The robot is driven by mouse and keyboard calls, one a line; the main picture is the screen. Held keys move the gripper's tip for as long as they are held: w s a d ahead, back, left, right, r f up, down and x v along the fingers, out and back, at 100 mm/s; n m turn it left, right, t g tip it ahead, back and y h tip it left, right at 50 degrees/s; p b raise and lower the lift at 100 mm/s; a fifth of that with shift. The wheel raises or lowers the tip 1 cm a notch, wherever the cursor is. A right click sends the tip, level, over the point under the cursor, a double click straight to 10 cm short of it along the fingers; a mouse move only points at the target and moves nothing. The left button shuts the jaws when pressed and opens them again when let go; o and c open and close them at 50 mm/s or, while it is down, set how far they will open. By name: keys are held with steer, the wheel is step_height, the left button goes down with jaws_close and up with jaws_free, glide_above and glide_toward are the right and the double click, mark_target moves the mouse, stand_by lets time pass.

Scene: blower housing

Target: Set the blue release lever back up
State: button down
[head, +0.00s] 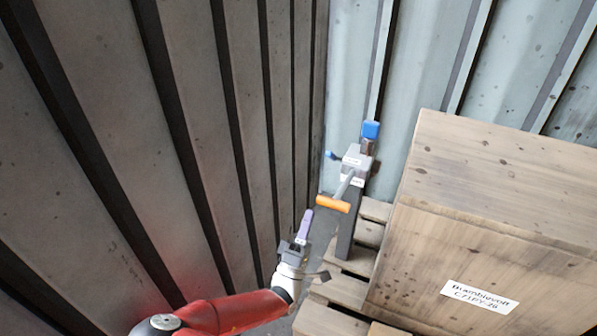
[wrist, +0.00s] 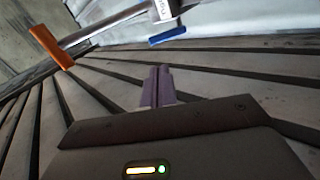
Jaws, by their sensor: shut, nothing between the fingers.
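A grey housing (head: 352,160) with white labels stands on a dark post. A small blue lever end (head: 330,155) sticks out at its left side; a blue bar (wrist: 167,36) shows beside the labelled part in the wrist view. A larger blue block (head: 371,130) sits on top at the back; I cannot tell how it is joined. My gripper (head: 307,214) has purple fingers, shut and empty, below and left of the housing, apart from the lever. The fingers also show in the wrist view (wrist: 157,72). The lever's joint is hidden.
A metal rod with an orange crossbar handle (head: 333,204) reaches from the housing towards me, just right of my gripper. A large wooden crate (head: 490,210) stands at right on a pallet (head: 340,290). A ribbed wall (head: 190,120) is close at left.

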mark_target(327, 155)
steer(key=w+d+r+n+p, duration=0.1)
steer(key=w+d+r+p, duration=0.1)
steer(key=w+r, duration=0.6)
steer(key=shift+w+d+r+n+t, duration=0.3)
steer(key=shift+d+r+t, duration=0.1)
steer(key=shift+d+r, duration=0.4)
steer(key=shift+r+g+p, duration=0.25)
steer(key=shift+g+p, duration=0.05)
steer(key=shift+p, duration=0.15)
steer(key=r+g+p, duration=0.1)
steer(key=g+p, duration=0.1)
steer(key=w+r+g+y+p, duration=0.1)
steer(key=r+g+p, duration=0.1)
steer(key=p, duration=0.1)
steer(key=shift+d, duration=0.2)
steer(key=shift+w+d+p, duration=0.15)
steer(key=shift+w+p, duration=0.15)
steer(key=shift+p, duration=0.05)
steer(key=shift+w+d+r+y, duration=0.2)
steer(key=shift+w+r+y, duration=0.2)
steer(key=shift+w+r, duration=0.25)
steer(key=shift+w, duration=0.05)
